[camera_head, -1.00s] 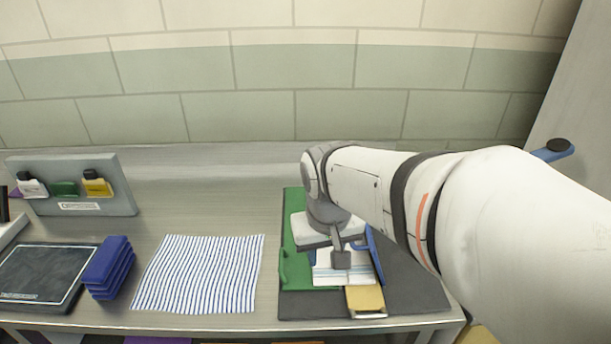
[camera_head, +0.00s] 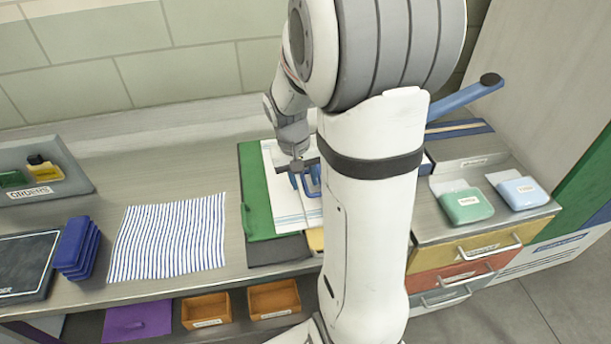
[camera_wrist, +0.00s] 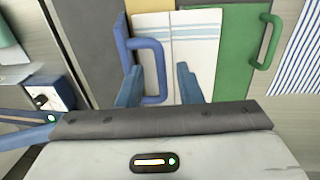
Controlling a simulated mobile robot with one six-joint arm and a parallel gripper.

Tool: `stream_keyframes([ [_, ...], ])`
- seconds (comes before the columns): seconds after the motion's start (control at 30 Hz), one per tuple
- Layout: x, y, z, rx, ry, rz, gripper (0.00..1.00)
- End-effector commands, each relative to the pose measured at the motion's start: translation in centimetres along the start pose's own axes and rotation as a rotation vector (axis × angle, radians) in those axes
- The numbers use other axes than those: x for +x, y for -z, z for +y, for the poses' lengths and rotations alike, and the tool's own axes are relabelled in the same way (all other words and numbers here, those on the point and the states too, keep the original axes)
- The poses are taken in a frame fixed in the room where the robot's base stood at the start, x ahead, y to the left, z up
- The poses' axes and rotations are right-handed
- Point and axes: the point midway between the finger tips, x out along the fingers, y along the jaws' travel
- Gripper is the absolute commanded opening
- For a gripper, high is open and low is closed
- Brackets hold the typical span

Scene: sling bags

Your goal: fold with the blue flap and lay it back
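The folding board (camera_head: 290,250) lies on the counter with a white striped cloth (camera_head: 283,190) on it. The blue flap (camera_wrist: 122,45) shows at the cloth's left edge in the wrist view, with its blue loop handle (camera_wrist: 162,70) reaching over the cloth. The head view also shows the blue handle (camera_head: 312,183), partly hidden by my arm. The green flap (camera_wrist: 237,50) lies on the cloth's other side, and the yellow flap (camera_wrist: 150,5) is at its end. My gripper (camera_wrist: 158,80) is open, its fingers apart around the handle's bar. Contact cannot be told.
A blue-and-white striped cloth (camera_head: 170,238) lies left of the board, beside a stack of blue items (camera_head: 77,248). A drawer unit (camera_head: 470,255) carrying green and blue packs stands at the right. Bare counter lies behind the striped cloth.

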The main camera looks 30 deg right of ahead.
Motion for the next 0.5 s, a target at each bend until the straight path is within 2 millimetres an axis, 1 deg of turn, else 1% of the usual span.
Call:
stream_keyframes([
  [0.1,0.74,-0.03,0.02,0.001,0.001,-0.001,0.32],
  [0.37,0.9,-0.02,0.03,0.002,0.001,0.0,0.32],
  [0.5,0.89,-0.02,0.04,0.002,0.001,0.0,0.22],
])
